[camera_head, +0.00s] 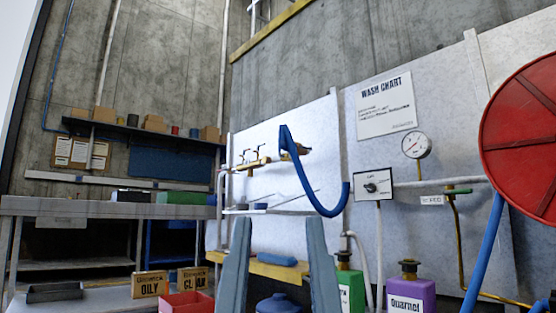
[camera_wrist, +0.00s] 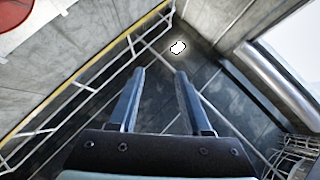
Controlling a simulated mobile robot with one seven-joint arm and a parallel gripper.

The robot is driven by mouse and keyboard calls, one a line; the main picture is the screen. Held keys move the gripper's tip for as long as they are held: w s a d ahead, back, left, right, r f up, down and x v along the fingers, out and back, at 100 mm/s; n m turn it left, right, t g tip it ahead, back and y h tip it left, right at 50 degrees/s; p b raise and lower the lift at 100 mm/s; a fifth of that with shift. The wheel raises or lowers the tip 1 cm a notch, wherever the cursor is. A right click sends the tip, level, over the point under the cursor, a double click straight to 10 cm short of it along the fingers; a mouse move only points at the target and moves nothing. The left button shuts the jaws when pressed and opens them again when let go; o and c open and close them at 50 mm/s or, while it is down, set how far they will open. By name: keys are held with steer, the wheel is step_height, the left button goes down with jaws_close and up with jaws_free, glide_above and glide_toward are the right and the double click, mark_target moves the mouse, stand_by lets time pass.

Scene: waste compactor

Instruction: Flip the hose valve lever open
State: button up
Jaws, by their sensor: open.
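A small green lever (camera_head: 458,191) sits at the wall pipe, left of the red hose reel, in the head view. It looks about level, in line with the pale pipe, above a brass pipe. I take it for the hose valve lever. A small label (camera_head: 432,200) is below and left of it, too small to read surely. A blue hose (camera_head: 484,254) hangs from the reel. My gripper (camera_head: 277,217) is open and empty, low in the middle of the head view, well left of the lever. In the wrist view its open fingers (camera_wrist: 160,72) point at dark floor; the lever is not seen there.
The red hose reel (camera_head: 522,138) fills the right edge. A pressure gauge (camera_head: 416,145) and switch box (camera_head: 374,187) are left of the lever. A purple jug (camera_head: 410,297) and green jug (camera_head: 350,285) stand below. A blue hose loop (camera_head: 310,185) hangs mid-wall.

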steer(key=shift+r, duration=0.2)
steer(key=c, duration=0.5)
step_height(320, 180, up, 70)
steer(key=p, duration=7)
steer(key=shift+a, duration=0.1)
jaws_close()
steer(key=shift+f, duration=0.1)
